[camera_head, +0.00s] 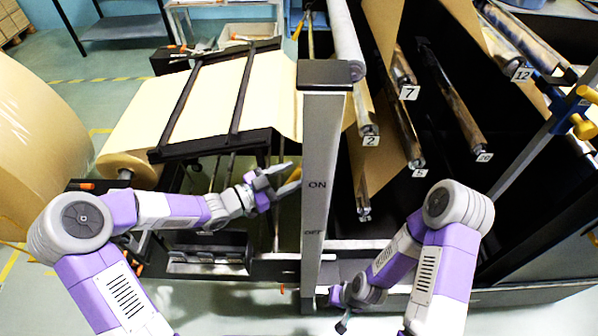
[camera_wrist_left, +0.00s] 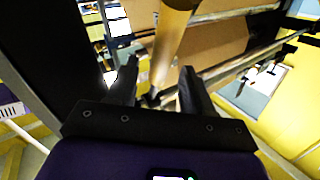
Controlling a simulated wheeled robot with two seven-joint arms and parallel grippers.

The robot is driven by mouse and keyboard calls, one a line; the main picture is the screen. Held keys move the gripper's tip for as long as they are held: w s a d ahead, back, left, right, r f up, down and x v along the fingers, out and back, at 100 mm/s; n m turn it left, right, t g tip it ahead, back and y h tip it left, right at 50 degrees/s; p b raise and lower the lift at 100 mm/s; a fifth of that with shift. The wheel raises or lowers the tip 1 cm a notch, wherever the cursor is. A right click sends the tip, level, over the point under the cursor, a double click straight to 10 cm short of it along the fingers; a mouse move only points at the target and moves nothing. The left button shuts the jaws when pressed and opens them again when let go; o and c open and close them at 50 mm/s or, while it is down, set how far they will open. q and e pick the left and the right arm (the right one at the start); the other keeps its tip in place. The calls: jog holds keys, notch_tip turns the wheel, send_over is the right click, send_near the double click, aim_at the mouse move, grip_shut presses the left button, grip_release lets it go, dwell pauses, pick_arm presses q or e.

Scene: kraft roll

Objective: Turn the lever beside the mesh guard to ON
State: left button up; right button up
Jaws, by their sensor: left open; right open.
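A grey upright post (camera_head: 322,190) carries the black word ON, with a second, blurred label lower down. A yellow lever handle (camera_head: 291,187) shows just left of the post, near the height of ON. My left gripper (camera_head: 272,181) is open at this handle, its fingers close around or beside it. In the left wrist view a yellow-tan bar (camera_wrist_left: 171,42), which looks like the lever, runs between the open fingertips (camera_wrist_left: 157,75); I cannot tell whether they touch it. My right gripper (camera_head: 339,304) is open and low, near the post's foot. I cannot make out the mesh guard clearly.
A large kraft roll (camera_head: 40,150) stands at the left. Numbered rollers (camera_head: 455,105) fill the right side. A blue post with yellow knobs (camera_head: 540,140) stands at the far right.

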aim_at(295, 175)
pick_arm(q)
jog(key=shift+x, duration=1.7)
jog(key=shift+c, duration=0.3)
grip_shut()
